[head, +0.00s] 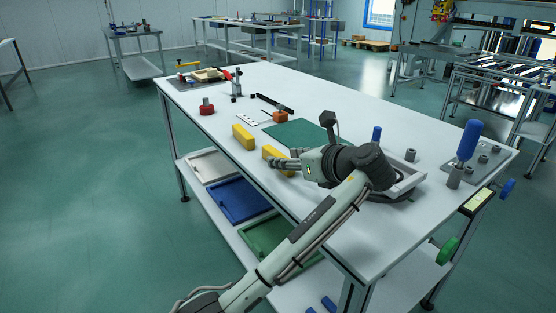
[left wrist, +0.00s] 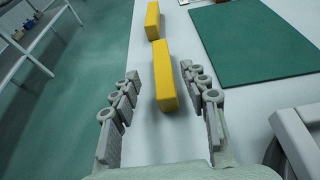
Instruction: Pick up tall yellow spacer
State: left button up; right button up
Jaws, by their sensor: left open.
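Two yellow blocks stand near the table's left edge. The nearer yellow block (head: 272,153) is just ahead of my left gripper (head: 279,162), partly behind its fingers. In the left wrist view this nearer block (left wrist: 165,76) lies between and ahead of the spread fingers, with space on both sides. The farther yellow block (head: 243,137) stands apart from it; in the left wrist view it (left wrist: 152,20) is beyond the nearer one. I cannot tell for sure which is the taller spacer. My left gripper is open and empty. My right gripper is out of view.
A green mat (head: 300,132) lies right of the blocks. A grey tray or fixture (head: 408,178) is under and beside my left arm. The table edge is close on the left.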

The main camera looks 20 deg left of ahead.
aim_at(281, 156)
pick_arm(q)
jog(key=x, duration=0.4)
jog(key=shift+w+d, duration=0.1)
jog(key=shift+w, duration=0.15)
jog(key=shift+c, duration=0.6)
grip_shut()
